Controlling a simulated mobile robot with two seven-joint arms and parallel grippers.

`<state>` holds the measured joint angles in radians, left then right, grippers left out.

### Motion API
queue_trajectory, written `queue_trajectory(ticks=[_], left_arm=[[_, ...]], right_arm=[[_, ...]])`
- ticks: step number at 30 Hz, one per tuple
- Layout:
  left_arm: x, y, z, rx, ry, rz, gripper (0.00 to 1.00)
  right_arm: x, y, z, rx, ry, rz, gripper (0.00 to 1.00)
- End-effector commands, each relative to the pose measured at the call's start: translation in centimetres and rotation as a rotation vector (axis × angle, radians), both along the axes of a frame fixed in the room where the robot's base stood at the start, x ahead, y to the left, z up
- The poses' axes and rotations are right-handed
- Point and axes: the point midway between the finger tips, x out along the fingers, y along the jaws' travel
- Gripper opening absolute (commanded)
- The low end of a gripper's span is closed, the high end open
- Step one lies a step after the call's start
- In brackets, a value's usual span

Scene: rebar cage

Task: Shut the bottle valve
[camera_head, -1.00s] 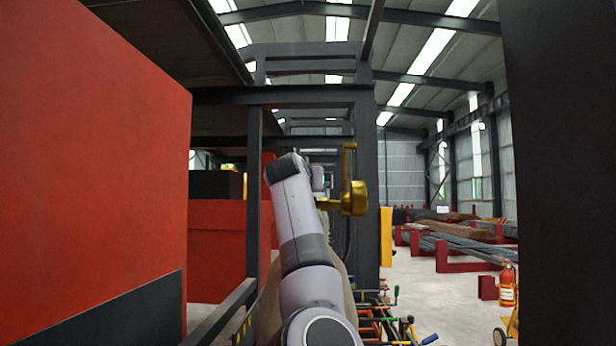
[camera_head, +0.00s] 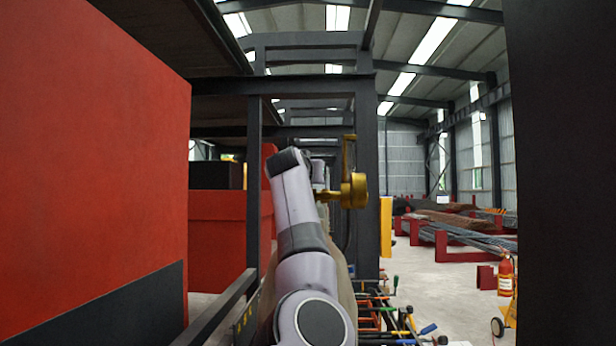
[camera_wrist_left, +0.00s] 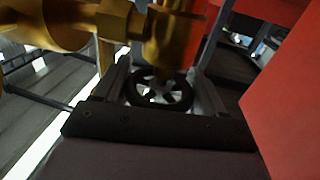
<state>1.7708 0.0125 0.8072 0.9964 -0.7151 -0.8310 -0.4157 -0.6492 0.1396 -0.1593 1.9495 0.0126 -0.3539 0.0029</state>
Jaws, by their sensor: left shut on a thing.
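The bottle valve's dark spoked handwheel (camera_wrist_left: 160,92) shows in the left wrist view, below a brass valve body (camera_wrist_left: 172,38). My left gripper (camera_wrist_left: 158,80) has one finger on each side of the wheel and is shut on it. In the head view my left arm rises from the bottom middle and hides the gripper and the wheel. A brass regulator (camera_head: 354,190) with an upright brass part shows just right of the arm's end. The bottle is mostly hidden behind the arm. My right gripper is in neither view.
A large red block (camera_head: 90,150) fills the left, and a dark post (camera_head: 562,170) stands close on the right. Tools with coloured handles (camera_head: 400,320) lie low, right of my arm. A fire extinguisher (camera_head: 506,275) and bare floor are farther right.

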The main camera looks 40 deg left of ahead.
Motion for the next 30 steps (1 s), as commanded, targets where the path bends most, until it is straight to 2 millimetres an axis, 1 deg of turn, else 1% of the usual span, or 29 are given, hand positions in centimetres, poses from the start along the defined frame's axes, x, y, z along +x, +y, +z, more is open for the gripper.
queue_trajectory(ticks=[8,14,21,30], left_arm=[[-0.1,0.1,-0.2,0.002,0.0,-0.119,0.4],[0.0,0.1,-0.1,0.002,0.002,-0.277,0.4],[0.0,-0.1,0.2,0.002,0.004,-0.494,0.4],[0.1,-0.3,0.0,0.0,0.003,-0.657,0.4]], right_arm=[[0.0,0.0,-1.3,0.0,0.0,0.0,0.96],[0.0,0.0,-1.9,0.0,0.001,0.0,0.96],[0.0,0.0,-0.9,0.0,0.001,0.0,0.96],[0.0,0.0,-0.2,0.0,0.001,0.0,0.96]])
